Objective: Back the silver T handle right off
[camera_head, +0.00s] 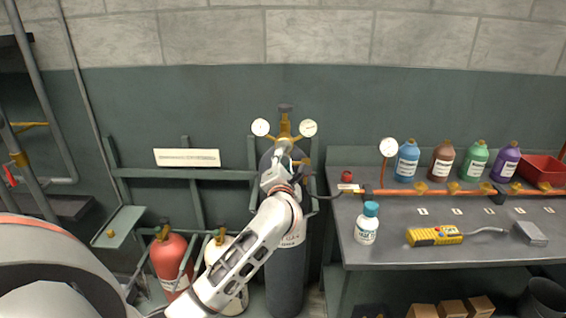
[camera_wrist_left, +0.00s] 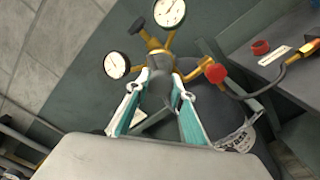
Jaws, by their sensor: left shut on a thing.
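The silver T handle (camera_wrist_left: 162,62) shows in the left wrist view in front of the brass regulator (camera_wrist_left: 156,44), between the finger tips of my left gripper (camera_wrist_left: 166,84). The gripper is shut on it. In the head view my left gripper (camera_head: 281,172) reaches the top of the tall dark gas cylinder (camera_head: 284,275) and hides the handle. The regulator (camera_head: 285,130) there carries two round gauges (camera_head: 261,127) and a dark top knob (camera_head: 286,108). My right gripper is in neither view.
A red knob (camera_wrist_left: 215,74) on a brass side outlet sits close right of the fingers. Red (camera_head: 169,262) and cream cylinders stand left.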

